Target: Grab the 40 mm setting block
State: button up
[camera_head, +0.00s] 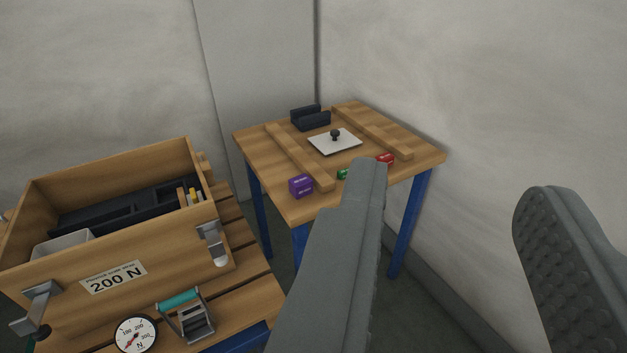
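Three small blocks stand near the front edge of the far wooden table: a purple block (301,186), a green block (343,174) and a red block (385,159). The purple one looks largest. They bear pale markings too small to read, so I cannot tell which is the 40 mm setting block. My gripper (455,182) is open and empty, its two grey fingers wide apart in the foreground. The gripper is well short of the table.
The far table (420,155) has two wooden rails, a white plate (334,142) with a dark knob, and a dark holder (310,118). At left a wooden box (150,262) marked 200 N stands on a slatted bench, with a dial gauge (136,335) and a clamp-like device (187,316). Walls close in behind.

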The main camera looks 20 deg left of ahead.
aim_at(300, 185)
jog(key=i+j, duration=0.2)
jog(key=j, duration=0.15)
jog(key=i+j, duration=0.15)
jog(key=j, duration=0.15)
jog(key=i+j, duration=0.2)
jog(key=j, duration=0.15)
